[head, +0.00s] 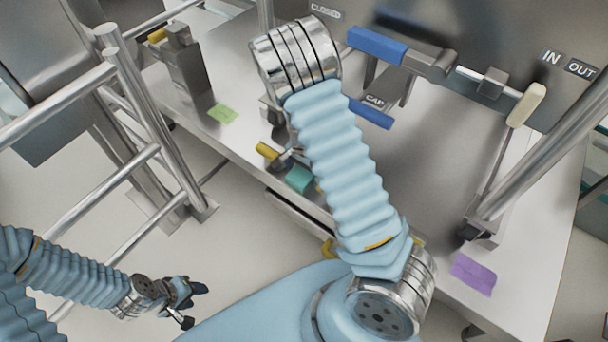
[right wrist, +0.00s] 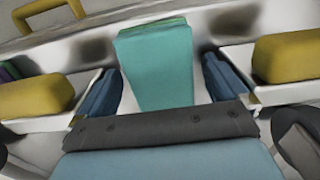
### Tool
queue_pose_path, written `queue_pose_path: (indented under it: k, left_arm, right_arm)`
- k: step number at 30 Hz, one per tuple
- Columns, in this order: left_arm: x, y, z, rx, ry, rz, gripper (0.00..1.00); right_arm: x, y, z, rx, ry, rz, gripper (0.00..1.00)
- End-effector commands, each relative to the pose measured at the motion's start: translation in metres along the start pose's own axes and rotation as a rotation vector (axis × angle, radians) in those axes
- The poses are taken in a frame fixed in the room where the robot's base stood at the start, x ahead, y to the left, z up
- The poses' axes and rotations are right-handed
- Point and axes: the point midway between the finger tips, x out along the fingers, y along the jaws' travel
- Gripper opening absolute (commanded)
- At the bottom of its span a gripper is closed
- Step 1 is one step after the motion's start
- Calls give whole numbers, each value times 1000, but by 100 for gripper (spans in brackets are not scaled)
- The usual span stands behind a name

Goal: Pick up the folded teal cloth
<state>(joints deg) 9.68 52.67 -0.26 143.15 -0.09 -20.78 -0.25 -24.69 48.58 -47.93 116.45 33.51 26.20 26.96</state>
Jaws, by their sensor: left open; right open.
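The folded teal cloth (head: 300,179) lies near the front edge of the metal worktop, partly hidden by my right arm in the head view. In the right wrist view the teal cloth (right wrist: 155,65) is a thick folded block in the middle. My right gripper (right wrist: 162,85) is open, with one yellow-backed, blue-padded finger on each side of the cloth. Narrow gaps show between the pads and the cloth. In the head view the right gripper (head: 293,168) is mostly covered by my arm. My left gripper (head: 194,305) is open and empty, low at the left, away from the worktop.
A flat green cloth (head: 222,114) and a purple cloth (head: 474,273) lie on the worktop (head: 430,190). Blue-handled fixtures (head: 377,45) and a cream-handled lever (head: 526,105) stand at the back right. Metal rails (head: 150,110) stand at the left. A yellow handle (right wrist: 48,14) shows in the right wrist view.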

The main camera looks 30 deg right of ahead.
Motion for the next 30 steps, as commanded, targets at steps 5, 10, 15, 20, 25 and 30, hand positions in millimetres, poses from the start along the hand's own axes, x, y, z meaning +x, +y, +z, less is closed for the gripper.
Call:
queue_pose_path:
  k: [5,10,15,20,25,30]
  left_arm:
    - [0,0,0,0,0,0,48]
    - [0,0,0,0,0,0,48]
    - [0,0,0,0,0,0,48]
    - [-1,1,0,0,0,0,48]
    - [-7,4,1,2,-3,3,48]
    - [-16,11,2,7,-7,7,48]
  right_arm:
    - [0,0,0,0,0,0,76]
    - [0,0,0,0,0,0,49]
    - [-1,0,0,0,0,0,46]
    - [-4,0,0,0,0,-1,46]
    - [-22,-1,0,-3,0,-3,46]
    - [-53,2,15,-6,0,-3,46]
